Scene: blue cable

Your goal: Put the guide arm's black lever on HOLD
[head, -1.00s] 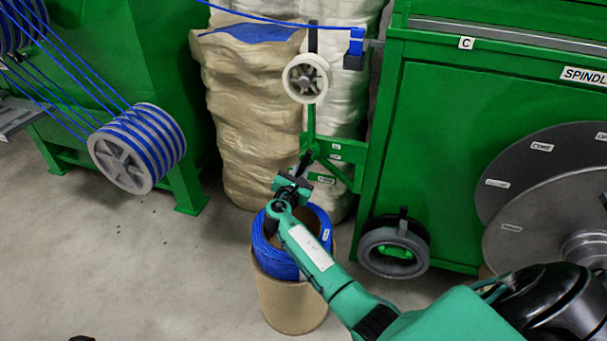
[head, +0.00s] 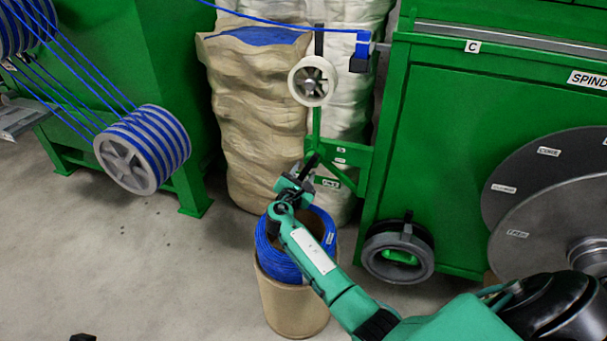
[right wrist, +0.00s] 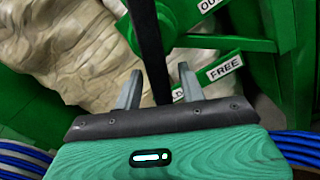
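The guide arm (head: 316,125) is a green post carrying a white pulley wheel, in the middle of the head view. Its black lever (head: 312,162) slants down from the pivot toward my right gripper (head: 294,183). In the right wrist view the lever (right wrist: 150,45) runs down between the two grey fingers of my right gripper (right wrist: 160,88). The fingers are open, with a gap on each side of the lever. A small dark piece at the head view's bottom left may be my left gripper (head: 83,338).
A barrel (head: 293,305) with coiled blue cable (head: 275,262) stands just below my right gripper. Wrapped sacks (head: 255,120) stand behind the guide arm. A green machine (head: 450,160) is on the right, and a blue-wound reel (head: 143,150) on the left. Floor at lower left is clear.

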